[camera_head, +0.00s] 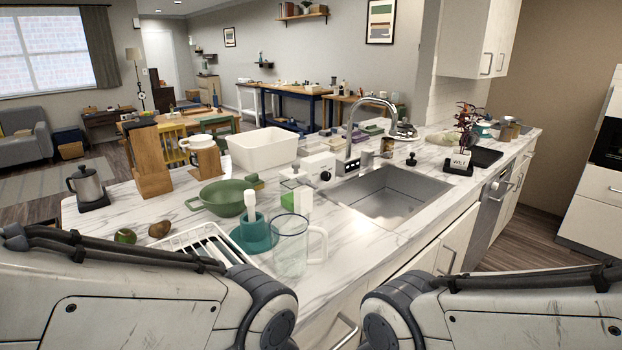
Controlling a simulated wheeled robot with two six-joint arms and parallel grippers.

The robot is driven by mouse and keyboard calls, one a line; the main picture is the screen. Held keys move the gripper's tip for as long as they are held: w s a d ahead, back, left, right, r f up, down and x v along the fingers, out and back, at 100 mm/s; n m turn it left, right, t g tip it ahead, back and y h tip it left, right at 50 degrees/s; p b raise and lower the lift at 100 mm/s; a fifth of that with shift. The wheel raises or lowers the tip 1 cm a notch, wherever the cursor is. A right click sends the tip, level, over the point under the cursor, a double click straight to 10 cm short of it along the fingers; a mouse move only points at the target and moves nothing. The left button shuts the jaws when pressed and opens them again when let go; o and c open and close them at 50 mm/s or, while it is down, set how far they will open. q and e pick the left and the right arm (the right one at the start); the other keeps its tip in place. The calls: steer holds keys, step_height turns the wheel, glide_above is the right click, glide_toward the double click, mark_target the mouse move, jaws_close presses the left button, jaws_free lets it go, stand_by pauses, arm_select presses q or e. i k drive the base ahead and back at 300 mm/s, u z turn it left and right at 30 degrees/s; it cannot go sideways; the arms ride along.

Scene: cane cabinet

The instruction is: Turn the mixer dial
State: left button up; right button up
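A white boxy appliance (316,164), which looks like the mixer, stands on the marble counter just left of the sink. A round black dial (326,176) is on its front face. Its dial marking is too small to read. My two arms come in along the bottom of the view, left and right, with their elbows near the counter's front edge. Neither gripper shows in this view, so I cannot see what they hold. Nothing touches the dial.
In front of the appliance stand a clear pitcher (290,247), a teal holder (254,233), a green pan (225,197) and a white rack (207,240). The sink (390,194) with its tall faucet (354,128) is to the right. A white bin (263,146) stands behind left.

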mark_target(325, 176)
steer(key=z, duration=0.75)
steer(key=k, duration=1.1)
steer(key=z, duration=1.25)
steer(key=i, duration=1.85)
steer(key=u, duration=1.05)
steer(key=i, duration=1.05)
steer(key=u, duration=1.45)
steer(key=i, duration=0.5)
steer(key=u, duration=0.4)
